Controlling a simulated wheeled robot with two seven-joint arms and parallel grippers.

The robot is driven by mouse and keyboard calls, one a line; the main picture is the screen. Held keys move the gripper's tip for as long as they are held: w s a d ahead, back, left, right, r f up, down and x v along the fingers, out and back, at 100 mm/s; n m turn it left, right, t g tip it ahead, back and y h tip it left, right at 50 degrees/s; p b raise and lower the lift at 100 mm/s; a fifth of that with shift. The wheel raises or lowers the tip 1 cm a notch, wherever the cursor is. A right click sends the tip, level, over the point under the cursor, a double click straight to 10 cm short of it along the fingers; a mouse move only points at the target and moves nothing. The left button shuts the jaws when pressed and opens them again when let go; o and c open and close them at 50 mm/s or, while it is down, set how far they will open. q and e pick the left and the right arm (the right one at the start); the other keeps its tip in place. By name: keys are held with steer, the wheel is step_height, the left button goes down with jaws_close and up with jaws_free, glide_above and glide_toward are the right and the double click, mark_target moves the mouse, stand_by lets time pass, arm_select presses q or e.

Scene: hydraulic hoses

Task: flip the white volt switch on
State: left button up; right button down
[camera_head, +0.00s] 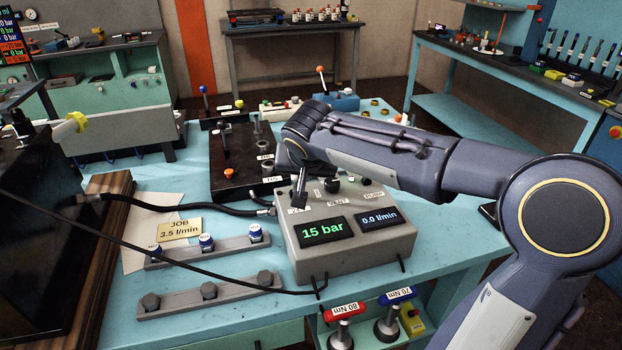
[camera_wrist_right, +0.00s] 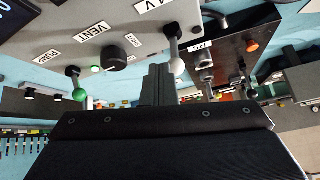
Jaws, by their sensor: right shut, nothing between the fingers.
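The grey control box (camera_head: 345,253) stands on the blue table with lit readouts of 15 bar and 0.0 l/min. In the right wrist view, the volt switch (camera_wrist_right: 172,38) is a metal lever with a white ball tip, beside a label ending in "V". My right gripper (camera_wrist_right: 158,72) is shut and empty, its tips just left of the white ball in that view; I cannot tell whether they touch. In the head view my right gripper (camera_head: 299,198) is over the box's upper left, and the switch is hard to make out there. My left gripper is not in view.
The black vent knob (camera_wrist_right: 113,60) and a green-tipped lever (camera_wrist_right: 76,86) share the box's panel. A dark valve block (camera_head: 232,165) with levers stands behind the box. A black hose (camera_head: 190,206) runs in from the left. Capped fittings sit on grey rails (camera_head: 205,250).

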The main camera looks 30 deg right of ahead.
steer(key=a+h, duration=0.1)
steer(key=n+h+b, duration=0.1)
steer(key=a+h+b, duration=0.1)
steer(key=shift+w+a+f+g, duration=0.1)
steer(key=shift+w+a+g, duration=0.2)
steer(key=shift+d, duration=0.1)
steer(key=shift+r, duration=0.2)
steer(key=shift+r+p, duration=0.55)
steer(key=shift+r, duration=0.2)
